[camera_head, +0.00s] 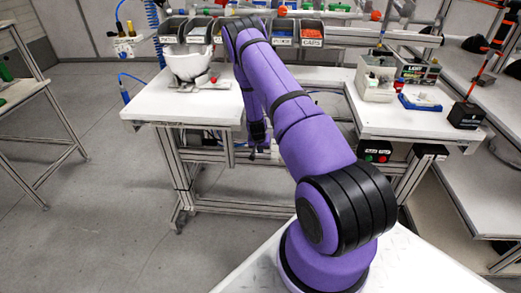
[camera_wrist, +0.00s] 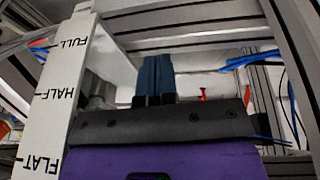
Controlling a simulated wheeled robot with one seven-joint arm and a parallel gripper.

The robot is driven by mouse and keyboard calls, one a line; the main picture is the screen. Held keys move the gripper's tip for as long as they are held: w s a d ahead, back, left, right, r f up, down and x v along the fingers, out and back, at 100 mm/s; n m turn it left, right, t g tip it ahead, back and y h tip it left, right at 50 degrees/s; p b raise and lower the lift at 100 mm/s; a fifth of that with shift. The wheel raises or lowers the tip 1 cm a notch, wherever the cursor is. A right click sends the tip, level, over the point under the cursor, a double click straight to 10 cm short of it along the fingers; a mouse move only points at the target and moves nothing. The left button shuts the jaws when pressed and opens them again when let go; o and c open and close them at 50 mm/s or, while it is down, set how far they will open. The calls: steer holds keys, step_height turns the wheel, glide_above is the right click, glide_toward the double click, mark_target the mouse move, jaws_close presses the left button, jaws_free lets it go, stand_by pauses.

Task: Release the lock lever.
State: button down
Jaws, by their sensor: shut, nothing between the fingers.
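I cannot tell for certain which part is the lock lever. A small red piece (camera_wrist: 203,94) stands upright to the right of my fingertips in the wrist view and may belong to it. A white scale plate (camera_wrist: 62,90) marked FULL, HALF and FLAT runs down the left of that view. My gripper (camera_wrist: 153,76) has its dark blue fingers together, with nothing between them. In the head view my gripper (camera_head: 259,147) hangs low in the gap of the workbench, below its top, partly hidden by my arm.
A white helmet shell (camera_head: 190,65) sits in a fixture on the bench's left top (camera_head: 150,105). Labelled bins (camera_head: 283,33) line the back. A blue-handled tool (camera_head: 418,103) and a grey box (camera_head: 378,76) stand on the right top. Metal rails (camera_wrist: 285,50) and blue hoses (camera_wrist: 250,60) crowd the wrist view.

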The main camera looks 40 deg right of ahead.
steer(key=v, duration=1)
steer(key=shift+r, duration=0.25)
steer(key=shift+s+a, duration=0.1)
